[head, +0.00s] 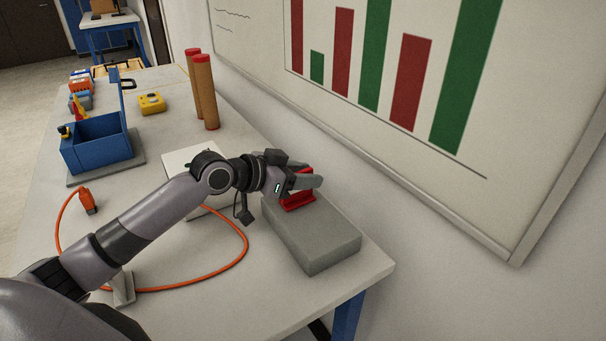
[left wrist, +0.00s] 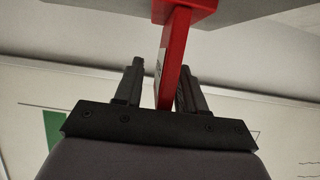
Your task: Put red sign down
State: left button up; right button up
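The red sign (head: 298,203) stands on the grey block (head: 318,240) at the right end of the table. My left gripper (head: 308,177) is at the sign, with its fingers over the block and partly hiding the sign. In the left wrist view, the red sign (left wrist: 174,60) runs between the two fingers of my left gripper (left wrist: 160,85). A gap shows between the left finger and the sign; the right finger is close to it, and I cannot tell if they touch. The fingers are apart. My right gripper is not in view.
An orange cable (head: 243,250) loops over the table beside a white plate (head: 190,160). A blue box (head: 97,147), a yellow case (head: 151,103) and brown cylinders (head: 206,95) stand farther back. The wall with a chart board (head: 420,150) borders the table's right side.

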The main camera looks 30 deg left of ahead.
pick_arm(q)
jog(key=shift+r, duration=0.15)
jog(key=b+v, duration=0.1)
jog(key=v, duration=1.1)
dwell(0.3)
